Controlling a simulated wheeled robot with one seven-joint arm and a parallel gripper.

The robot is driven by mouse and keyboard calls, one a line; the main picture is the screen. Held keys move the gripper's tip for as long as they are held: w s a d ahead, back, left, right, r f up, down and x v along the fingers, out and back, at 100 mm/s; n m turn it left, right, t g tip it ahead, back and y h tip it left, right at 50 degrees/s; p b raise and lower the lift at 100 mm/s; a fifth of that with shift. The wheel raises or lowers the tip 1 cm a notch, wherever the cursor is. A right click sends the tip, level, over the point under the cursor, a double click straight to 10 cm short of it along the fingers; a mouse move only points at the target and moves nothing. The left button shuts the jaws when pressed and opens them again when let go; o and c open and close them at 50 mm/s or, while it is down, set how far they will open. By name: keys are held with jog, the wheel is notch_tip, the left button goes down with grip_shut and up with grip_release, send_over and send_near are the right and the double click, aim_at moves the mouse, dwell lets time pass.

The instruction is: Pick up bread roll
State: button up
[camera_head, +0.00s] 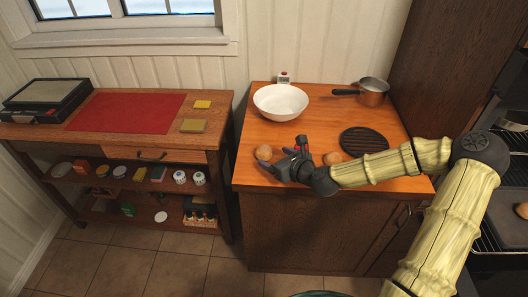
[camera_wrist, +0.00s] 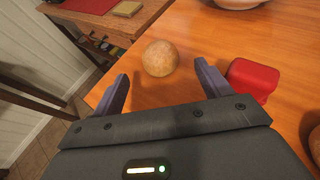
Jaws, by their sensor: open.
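A round tan bread roll (camera_wrist: 160,58) sits on the wooden counter near its left edge. In the wrist view it lies just ahead of my gripper (camera_wrist: 160,88), centred between the two fingertips and apart from them. My gripper is open and empty. In the head view the roll (camera_head: 263,152) is just left of my gripper (camera_head: 285,154) on the counter. A second roll (camera_head: 332,158) lies to the right of my gripper, beside my arm.
A red object (camera_wrist: 253,78) stands close to my right finger. A white bowl (camera_head: 280,101) is behind the roll. A black grate (camera_head: 363,140) and a copper pot (camera_head: 373,91) are farther right. A shelf cart (camera_head: 120,137) stands left across a gap.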

aim_at(268, 154)
jog(key=shift+w+a+f, duration=0.1)
jog(key=shift+w+f, duration=0.05)
jog(key=shift+w, duration=0.1)
jog(key=p+x, duration=0.1)
jog(key=x, duration=0.4)
jog(key=shift+w+a, duration=0.1)
jog(key=shift+c, duration=0.3)
jog(key=c, duration=1)
